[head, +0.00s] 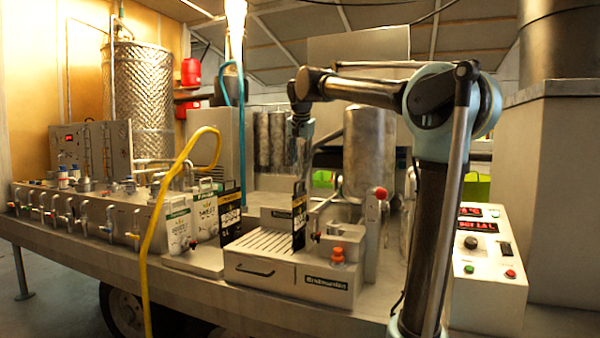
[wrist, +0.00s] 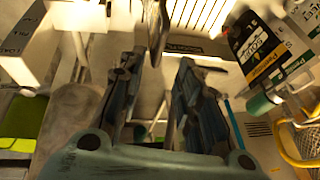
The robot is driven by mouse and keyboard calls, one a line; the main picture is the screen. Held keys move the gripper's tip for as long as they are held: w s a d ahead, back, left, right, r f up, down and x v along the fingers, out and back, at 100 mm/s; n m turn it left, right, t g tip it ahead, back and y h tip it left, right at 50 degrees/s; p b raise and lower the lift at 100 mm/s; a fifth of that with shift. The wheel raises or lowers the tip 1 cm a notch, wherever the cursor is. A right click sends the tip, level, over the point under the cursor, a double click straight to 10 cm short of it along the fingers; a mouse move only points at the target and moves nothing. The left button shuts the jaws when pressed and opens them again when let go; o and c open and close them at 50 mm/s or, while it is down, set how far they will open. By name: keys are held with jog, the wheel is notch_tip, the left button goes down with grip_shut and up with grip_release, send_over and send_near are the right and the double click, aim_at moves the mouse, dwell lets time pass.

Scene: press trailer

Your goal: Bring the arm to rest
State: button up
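My arm rises at the right of the head view, bends at a large joint and reaches left over the trailer bench.
The press box with a slatted tray (head: 266,242) stands below and in front of my gripper. A steel cylinder (head: 368,150) stands to its right, and a red-knobbed lever (head: 380,193) is close by. A yellow hose (head: 147,245) hangs at left. A control box (head: 488,265) is at right.

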jog(key=s+d+f+n+g, duration=0.1)
jog(key=s+d+f+n, duration=0.1)
jog(key=s+d+f, duration=1.6)
jog(key=s+d+f+n+g, duration=0.1)
jog(key=s+d+f, duration=0.1)
jog(key=s+f, duration=0.7)
jog(key=s+d+f+n, duration=0.1)
jog(key=s+d+f, duration=0.2)
jog(key=s+f, duration=0.6)
notch_tip(320, 180, down, 7)
jog(key=shift+s+d+r+n+g, duration=0.1)
jog(key=shift+s+d+n+g, duration=0.2)
jog(key=shift+g, duration=0.1)
jog(key=shift+w, duration=0.1)
